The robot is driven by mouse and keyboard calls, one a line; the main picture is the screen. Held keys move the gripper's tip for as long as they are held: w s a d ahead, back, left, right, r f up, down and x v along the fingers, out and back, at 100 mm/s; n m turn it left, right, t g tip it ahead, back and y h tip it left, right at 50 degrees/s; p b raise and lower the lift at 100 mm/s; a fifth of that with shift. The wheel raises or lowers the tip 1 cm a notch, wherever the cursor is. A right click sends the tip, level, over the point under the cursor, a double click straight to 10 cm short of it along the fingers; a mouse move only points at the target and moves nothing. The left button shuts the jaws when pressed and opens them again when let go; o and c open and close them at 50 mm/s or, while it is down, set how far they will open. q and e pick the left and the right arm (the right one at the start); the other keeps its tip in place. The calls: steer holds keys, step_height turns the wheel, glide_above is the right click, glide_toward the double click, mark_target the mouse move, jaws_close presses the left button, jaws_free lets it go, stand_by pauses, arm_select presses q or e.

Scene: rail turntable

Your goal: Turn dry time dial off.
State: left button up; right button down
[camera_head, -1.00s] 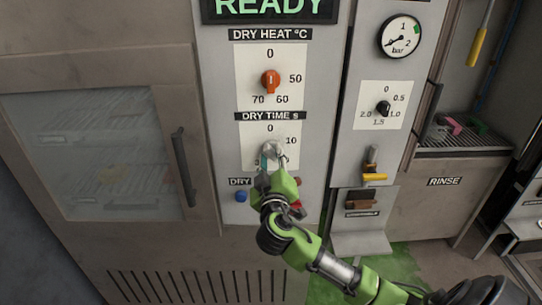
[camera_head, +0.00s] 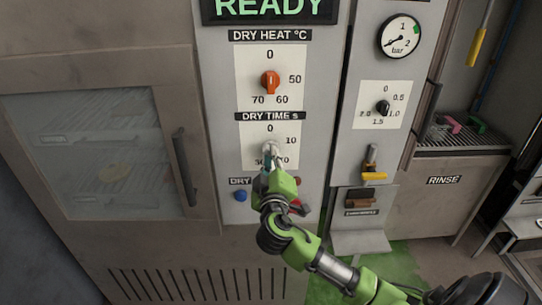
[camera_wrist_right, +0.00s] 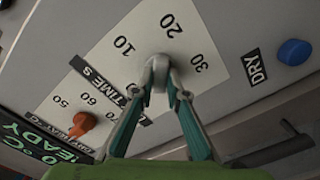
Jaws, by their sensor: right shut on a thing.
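The dry time dial (camera_head: 269,148) is a grey knob on a white plate marked 0, 10, 20 and 30, under the DRY TIME s label. My right gripper (camera_head: 271,157) reaches it from below, its fingertips on the knob. In the right wrist view the two teal and grey fingers of the gripper (camera_wrist_right: 160,76) close around the grey knob (camera_wrist_right: 157,60). The fingers hide most of the knob, and I cannot tell which number it points to. My left gripper is not in view.
Above is the orange dry heat dial (camera_head: 270,82). A blue button (camera_head: 240,196) sits at lower left, beside the DRY label. A cabinet door with a handle (camera_head: 184,168) stands left. A black dial (camera_head: 383,108) and a yellow-handled lever (camera_head: 372,173) are right.

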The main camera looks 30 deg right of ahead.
steer(key=shift+f+n+p, duration=0.15)
steer(key=shift+n+p, duration=8.35)
steer(key=shift+n, duration=4.6)
steer(key=shift+s, duration=0.1)
steer(key=c, duration=2)
jaws_free()
steer(key=v, duration=1.2)
